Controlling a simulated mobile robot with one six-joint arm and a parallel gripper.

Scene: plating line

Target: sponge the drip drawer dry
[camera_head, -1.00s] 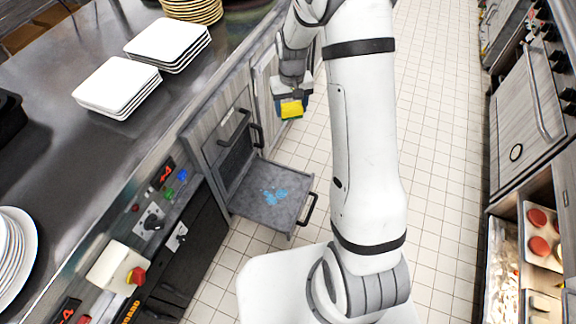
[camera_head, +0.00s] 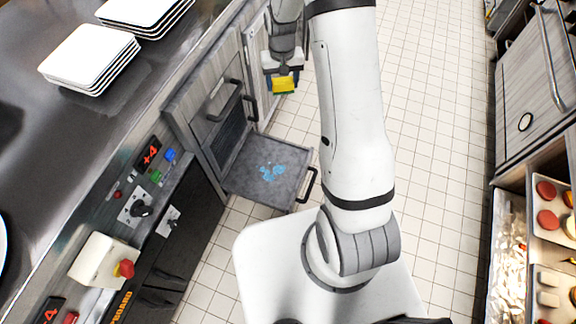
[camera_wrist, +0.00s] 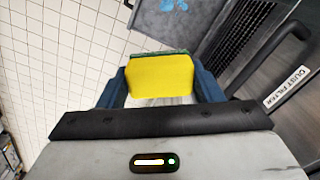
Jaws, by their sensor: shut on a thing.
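The grey drip drawer (camera_head: 240,183) is pulled out low on the counter front, with a blue wet patch (camera_head: 271,172) on its floor. The drawer (camera_wrist: 152,22) also shows at the top of the wrist view, with part of the patch (camera_wrist: 172,5). My gripper (camera_head: 283,80) is shut on a yellow sponge (camera_head: 284,87) with a green side. In the wrist view the sponge (camera_wrist: 160,76) sits between the two blue fingers. The gripper is beyond the drawer in the head view, above the floor and apart from the patch.
The drawer's dark handle (camera_head: 306,186) sticks out over the tiled floor (camera_head: 430,150). Cabinet handles (camera_head: 226,101) jut from the counter front. A control panel with a red button (camera_head: 126,268) is at left. White plates (camera_head: 88,58) are stacked on the counter.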

